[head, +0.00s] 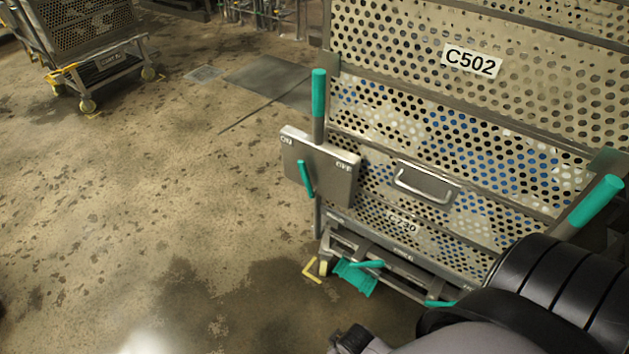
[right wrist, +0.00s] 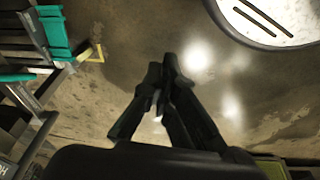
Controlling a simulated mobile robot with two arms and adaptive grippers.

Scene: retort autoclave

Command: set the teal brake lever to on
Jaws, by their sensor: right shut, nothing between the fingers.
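The teal brake lever (head: 305,178) is a short teal handle on a grey metal plate (head: 329,184) at the cart's left corner. The plate reads ON at its upper left and OFF at its right. The handle runs steeply between the labels, its upper end closer to ON in the picture; I cannot tell its setting for sure. My right gripper (right wrist: 165,75) is shut and empty in the right wrist view, above the floor and to the side of the cart. In the head view my right arm fills the bottom right corner. My left gripper is not in view.
The perforated cart marked C502 (head: 472,62) has upright teal-gripped handles (head: 319,93) (head: 597,200) and a teal pedal (head: 356,278) near a caster, also in the right wrist view (right wrist: 55,30). Another cart (head: 95,62) stands far left. The floor between is wet but clear.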

